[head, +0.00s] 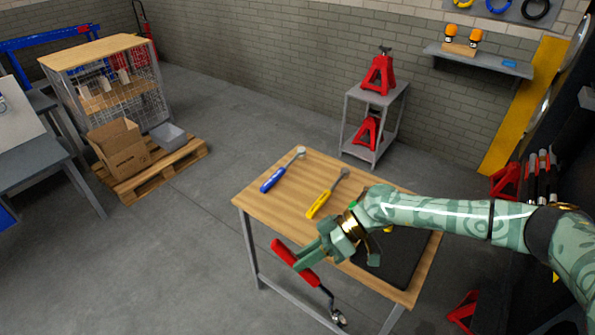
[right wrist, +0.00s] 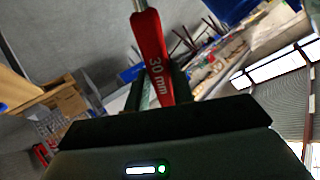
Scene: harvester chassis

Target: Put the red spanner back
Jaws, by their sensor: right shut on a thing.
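The red spanner (head: 284,252) is in my right gripper (head: 306,257), held by its red handle in front of the wooden table's front left edge. Its metal head hangs down to the lower right. In the right wrist view the red handle (right wrist: 155,62), marked "30 mm", sits between the fingers. On the table (head: 262,207) lie a blue-handled spanner (head: 283,170) and a yellow-handled spanner (head: 327,193), side by side. A black mat or tray (head: 400,262) lies at the table's right, partly hidden by my right arm. My left gripper is not in view.
A grey stand (head: 375,100) with red jack stands is behind the table. A pallet (head: 180,165) with a cardboard box (head: 118,148) and a wire cage (head: 110,85) are at the back left. A red stand (head: 464,310) is on the floor at right. The floor left of the table is clear.

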